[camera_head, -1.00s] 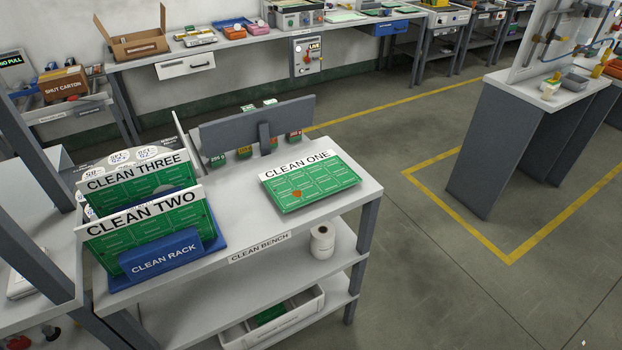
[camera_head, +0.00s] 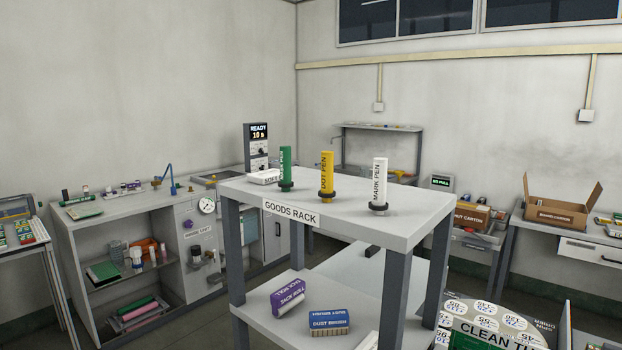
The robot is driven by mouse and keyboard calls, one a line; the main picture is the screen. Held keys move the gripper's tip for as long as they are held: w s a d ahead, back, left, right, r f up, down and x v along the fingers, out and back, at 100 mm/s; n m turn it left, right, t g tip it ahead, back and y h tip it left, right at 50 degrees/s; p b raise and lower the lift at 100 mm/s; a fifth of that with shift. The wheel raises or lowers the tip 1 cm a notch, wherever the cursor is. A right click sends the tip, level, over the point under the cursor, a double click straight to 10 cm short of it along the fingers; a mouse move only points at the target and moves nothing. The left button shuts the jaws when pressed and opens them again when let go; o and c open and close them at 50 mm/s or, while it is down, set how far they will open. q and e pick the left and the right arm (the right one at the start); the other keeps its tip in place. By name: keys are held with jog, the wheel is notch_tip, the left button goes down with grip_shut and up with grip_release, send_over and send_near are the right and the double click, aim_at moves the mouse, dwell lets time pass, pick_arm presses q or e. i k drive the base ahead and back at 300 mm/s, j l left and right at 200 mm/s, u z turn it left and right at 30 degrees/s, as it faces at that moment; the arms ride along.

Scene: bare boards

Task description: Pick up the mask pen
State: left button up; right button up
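Three pens stand upright in dark ring holders on top of the goods rack (camera_head: 330,212). The green pen (camera_head: 285,160) is at the left; its label is partly turned away and seems to read MASK PEN. The yellow DOT PEN (camera_head: 327,172) stands in the middle. The white MARK PEN (camera_head: 379,180) stands at the right. Neither of my grippers shows in this view.
A purple TACK ROLL box (camera_head: 288,293) and a blue DUST BRUSH box (camera_head: 328,322) lie on the lower shelf. A cluttered workbench (camera_head: 130,205) stands at the left. The rack top's front right is bare.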

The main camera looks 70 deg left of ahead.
aim_at(285, 183)
jog(key=u, duration=2.3)
